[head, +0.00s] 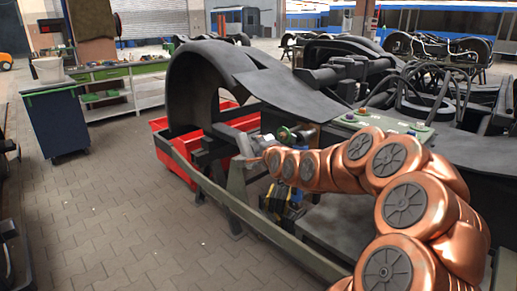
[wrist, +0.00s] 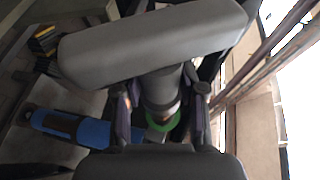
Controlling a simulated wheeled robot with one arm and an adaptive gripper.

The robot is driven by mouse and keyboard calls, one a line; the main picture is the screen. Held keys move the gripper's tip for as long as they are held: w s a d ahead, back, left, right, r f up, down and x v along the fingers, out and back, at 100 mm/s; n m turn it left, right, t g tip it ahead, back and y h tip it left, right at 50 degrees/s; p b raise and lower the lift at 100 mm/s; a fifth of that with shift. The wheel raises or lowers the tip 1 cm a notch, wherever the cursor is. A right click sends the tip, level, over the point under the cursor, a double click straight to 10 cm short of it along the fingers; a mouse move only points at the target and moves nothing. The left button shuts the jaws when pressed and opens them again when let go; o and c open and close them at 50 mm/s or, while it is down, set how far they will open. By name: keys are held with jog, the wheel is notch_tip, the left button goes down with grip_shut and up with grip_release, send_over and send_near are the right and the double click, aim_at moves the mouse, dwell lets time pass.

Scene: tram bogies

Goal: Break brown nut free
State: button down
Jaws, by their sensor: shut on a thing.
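My gripper (wrist: 161,100) shows in the wrist view with a finger on each side of a grey cylindrical piece (wrist: 160,86), shut on it. This piece meets a thick grey bar (wrist: 150,45) that crosses the upper picture at a slant. A green ring (wrist: 176,130) and a small brownish patch show close behind the fingers. In the head view my copper arm reaches left to the bogie's side, beside a green ring (head: 285,133). I cannot make out the brown nut for certain; the gripper and the grey piece hide much of that spot.
A blue tool (wrist: 75,128) and yellow-black pieces (wrist: 42,40) lie to the left in the wrist view. A red bin (head: 178,160) stands by the dark wheel cover (head: 190,85), behind a low rail (head: 225,198). The paved floor (head: 110,215) at left is clear.

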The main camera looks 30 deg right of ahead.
jog(key=shift+b, duration=0.4)
jog(key=w+d+b, duration=0.1)
jog(key=d+b, duration=0.1)
jog(key=d, duration=0.4)
jog(key=shift+w+d+b, duration=0.2)
jog(key=shift+b, duration=0.1)
dwell(0.4)
jog(key=shift+r, duration=0.1)
jog(key=shift+d+r+p, duration=0.1)
jog(key=shift+p, duration=0.25)
